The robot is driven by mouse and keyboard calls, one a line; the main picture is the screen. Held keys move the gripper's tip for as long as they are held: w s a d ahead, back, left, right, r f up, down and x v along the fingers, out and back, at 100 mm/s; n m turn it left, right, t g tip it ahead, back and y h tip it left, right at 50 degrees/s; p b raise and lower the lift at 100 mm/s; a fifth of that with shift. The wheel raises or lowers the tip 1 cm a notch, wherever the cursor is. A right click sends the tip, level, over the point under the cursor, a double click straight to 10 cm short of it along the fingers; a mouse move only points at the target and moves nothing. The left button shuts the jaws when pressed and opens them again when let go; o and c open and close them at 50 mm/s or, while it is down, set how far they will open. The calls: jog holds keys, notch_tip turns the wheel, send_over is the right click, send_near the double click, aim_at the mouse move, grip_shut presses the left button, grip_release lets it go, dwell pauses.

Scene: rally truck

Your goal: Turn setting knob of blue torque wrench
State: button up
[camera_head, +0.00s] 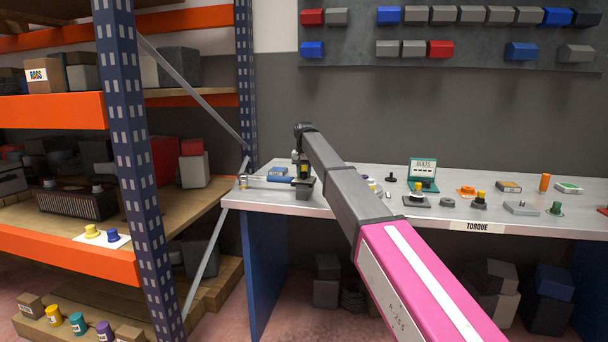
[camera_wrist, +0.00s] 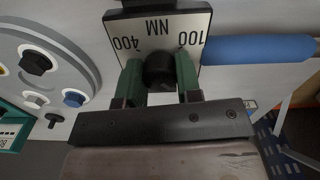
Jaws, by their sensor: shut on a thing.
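The blue torque wrench shows in the wrist view with a blue handle (camera_wrist: 255,48) reaching to the right. Its pale scale plate (camera_wrist: 185,24) reads 100, NM and 400, upside down in this view. The round black setting knob (camera_wrist: 160,70) sits just below the plate. My gripper (camera_wrist: 159,80) has one green finger on each side of the knob and is shut on it. In the head view my gripper (camera_head: 303,175) is low over the left end of the workbench, and the knob is hidden there.
The workbench (camera_head: 340,207) carries several small items to the right, including a teal case (camera_head: 422,174) and an orange cylinder (camera_head: 545,182). A large grey disc (camera_wrist: 72,60) with coloured knobs lies left in the wrist view. A blue rack post (camera_head: 130,140) stands left.

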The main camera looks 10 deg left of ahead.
aim_at(304, 172)
dwell(0.4)
jog(key=o, duration=0.9)
jog(key=shift+o, duration=0.2)
notch_tip(304, 172, up, 11)
jog(key=shift+s+f, duration=0.1)
